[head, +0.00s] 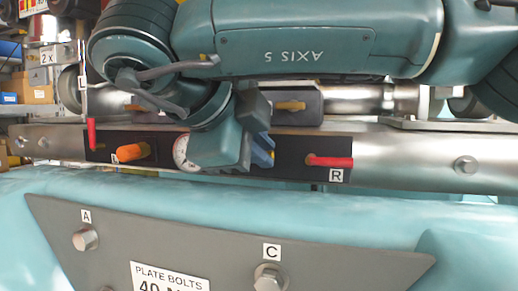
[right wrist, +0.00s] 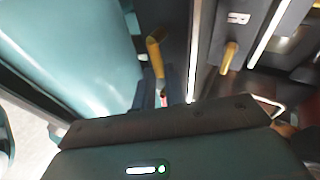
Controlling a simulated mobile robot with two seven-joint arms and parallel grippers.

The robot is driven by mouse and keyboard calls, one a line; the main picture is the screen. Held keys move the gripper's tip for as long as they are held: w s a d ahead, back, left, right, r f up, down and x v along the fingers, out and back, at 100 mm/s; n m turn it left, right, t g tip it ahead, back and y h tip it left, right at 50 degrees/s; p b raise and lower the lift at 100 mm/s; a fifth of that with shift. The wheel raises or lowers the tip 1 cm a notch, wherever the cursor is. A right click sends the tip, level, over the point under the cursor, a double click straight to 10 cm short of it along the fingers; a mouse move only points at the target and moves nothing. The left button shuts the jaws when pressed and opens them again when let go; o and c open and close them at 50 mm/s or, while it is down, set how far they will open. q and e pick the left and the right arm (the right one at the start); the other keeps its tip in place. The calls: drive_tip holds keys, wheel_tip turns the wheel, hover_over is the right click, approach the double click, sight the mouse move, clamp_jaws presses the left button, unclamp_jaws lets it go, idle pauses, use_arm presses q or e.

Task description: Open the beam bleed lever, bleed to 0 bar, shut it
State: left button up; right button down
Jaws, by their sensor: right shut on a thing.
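The steel beam (head: 410,155) runs across the head view with a black panel (head: 300,148) on it. My right gripper (head: 263,151) is at the middle of this panel, its blue fingers close together. In the right wrist view, an amber lever (right wrist: 155,52) runs down to my right fingers (right wrist: 157,95), which are shut on it; I take it for the beam bleed lever. The grip point is partly hidden. A round gauge (head: 182,153) is half covered by my right gripper, so its reading cannot be told. My left gripper is not in view.
A red lever (head: 330,161) lies level above the R label; another red lever (head: 91,134) hangs upright at left. An orange handle (head: 132,152) is left of the gauge. A bolted grey plate (head: 190,245) lies below. My arm covers the top.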

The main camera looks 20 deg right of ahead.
drive_tip(key=shift+f+b, duration=0.35)
drive_tip(key=shift+b, duration=0.1)
drive_tip(key=shift+d+m+t+y+b, duration=0.1)
drive_tip(key=shift+m+t+y+b, duration=0.2)
drive_tip(key=shift+b, duration=0.05)
drive_tip(key=shift+r, duration=0.15)
drive_tip(key=c, duration=1.5)
unclamp_jaws()
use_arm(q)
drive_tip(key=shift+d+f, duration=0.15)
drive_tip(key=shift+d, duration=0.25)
use_arm(e)
drive_tip(key=shift+o, duration=0.2)
drive_tip(key=shift+s, duration=0.1)
